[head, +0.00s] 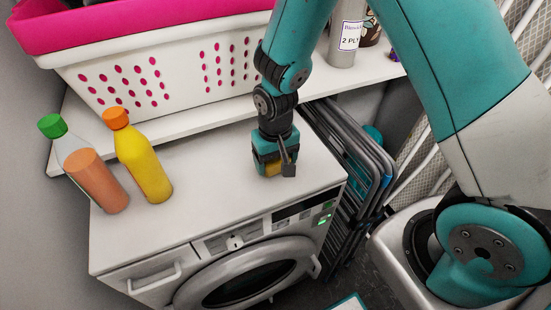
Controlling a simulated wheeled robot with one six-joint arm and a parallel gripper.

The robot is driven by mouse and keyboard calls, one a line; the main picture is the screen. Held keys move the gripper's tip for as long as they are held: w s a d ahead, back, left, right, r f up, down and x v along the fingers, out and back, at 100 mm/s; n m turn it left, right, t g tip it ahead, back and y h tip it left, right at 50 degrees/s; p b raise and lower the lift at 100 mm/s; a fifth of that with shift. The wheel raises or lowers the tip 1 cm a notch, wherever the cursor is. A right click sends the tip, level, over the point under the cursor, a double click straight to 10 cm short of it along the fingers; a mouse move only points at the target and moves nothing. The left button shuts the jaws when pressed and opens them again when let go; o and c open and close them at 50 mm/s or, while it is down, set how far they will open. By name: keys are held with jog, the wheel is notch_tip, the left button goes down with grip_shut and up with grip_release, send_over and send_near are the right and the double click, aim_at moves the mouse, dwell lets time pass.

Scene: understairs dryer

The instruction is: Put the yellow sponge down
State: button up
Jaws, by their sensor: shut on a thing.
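My gripper (275,170) points down over the right part of the white dryer's top (216,190). It is shut on the yellow sponge (272,167), of which only a small yellow patch shows between the fingers. The gripper's fingers and body hide the rest of the sponge. I cannot tell whether the sponge touches the dryer top or hangs just above it.
A yellow bottle with an orange cap (145,165) and an orange bottle with a green cap (95,180) stand at the top's left. Behind is a shelf (190,122) with a white basket (150,80). A folded rack (345,150) stands right. The top's middle is clear.

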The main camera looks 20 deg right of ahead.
jog(key=o, duration=0.8)
jog(key=shift+f, duration=0.1)
notch_tip(320, 180, up, 12)
jog(key=s+a+r+n+y, duration=0.1)
jog(key=s+r+n, duration=0.1)
jog(key=s+r, duration=0.2)
jog(key=s+a+r+n+y, duration=0.1)
jog(key=s+r, duration=0.3)
jog(key=s, duration=0.4)
jog(key=s+a+r+n+y, duration=0.2)
jog(key=s+r+n, duration=0.2)
jog(key=s, duration=0.2)
jog(key=shift+s+a+r, duration=0.1)
jog(key=shift+a+r, duration=0.05)
jog(key=shift+a, duration=0.1)
